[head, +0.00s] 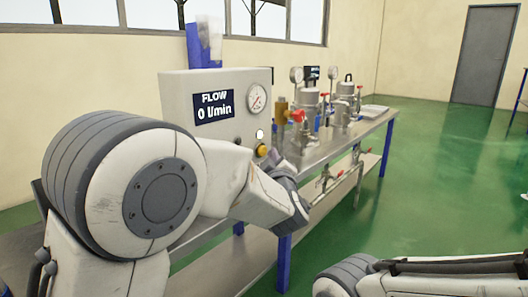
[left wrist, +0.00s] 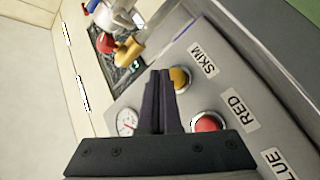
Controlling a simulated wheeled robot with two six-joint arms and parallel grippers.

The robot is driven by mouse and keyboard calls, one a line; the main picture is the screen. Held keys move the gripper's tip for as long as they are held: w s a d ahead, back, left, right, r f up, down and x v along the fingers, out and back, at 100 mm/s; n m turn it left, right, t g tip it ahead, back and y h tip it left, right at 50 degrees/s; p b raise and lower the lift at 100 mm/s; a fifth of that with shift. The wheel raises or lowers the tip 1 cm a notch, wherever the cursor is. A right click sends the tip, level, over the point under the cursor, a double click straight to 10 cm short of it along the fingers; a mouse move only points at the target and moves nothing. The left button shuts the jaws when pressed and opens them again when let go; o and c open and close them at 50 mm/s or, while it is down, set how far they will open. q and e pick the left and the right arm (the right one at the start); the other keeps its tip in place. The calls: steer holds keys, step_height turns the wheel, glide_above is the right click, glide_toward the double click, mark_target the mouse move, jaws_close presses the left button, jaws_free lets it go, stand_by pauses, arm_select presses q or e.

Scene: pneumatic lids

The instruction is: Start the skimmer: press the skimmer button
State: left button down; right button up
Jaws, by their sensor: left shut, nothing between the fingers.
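The skimmer button (left wrist: 180,77) is a round yellow button beside a "SKIM" label (left wrist: 204,62) in the left wrist view. My left gripper (left wrist: 160,74) is shut and empty, with its fingertips just left of that button in the picture. I cannot tell whether they touch it. In the head view my left gripper (head: 277,160) is at the right side of the grey control box (head: 175,92), by a yellow round button (head: 262,150). I cannot tell if this is the same button. The box's display (head: 214,107) reads "FLOW 0 l/min". My right gripper is out of view.
A red button (left wrist: 207,123) labelled "RED" sits close to the skimmer button, with a "BLUE" label (left wrist: 278,164) beyond. A gauge (head: 257,98) is on the box. Brass and red-handled valve fittings (head: 293,115) stand on the metal bench (head: 352,132) behind. Green floor at right is clear.

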arm_select(q)
steer(key=shift+s+d+p, duration=0.25)
steer(key=shift+s+d, duration=0.5)
steer(key=shift+d, duration=0.3)
steer(key=shift+s+d+p, duration=0.25)
steer(key=shift+s+d, duration=0.45)
steer(key=shift+d, duration=0.3)
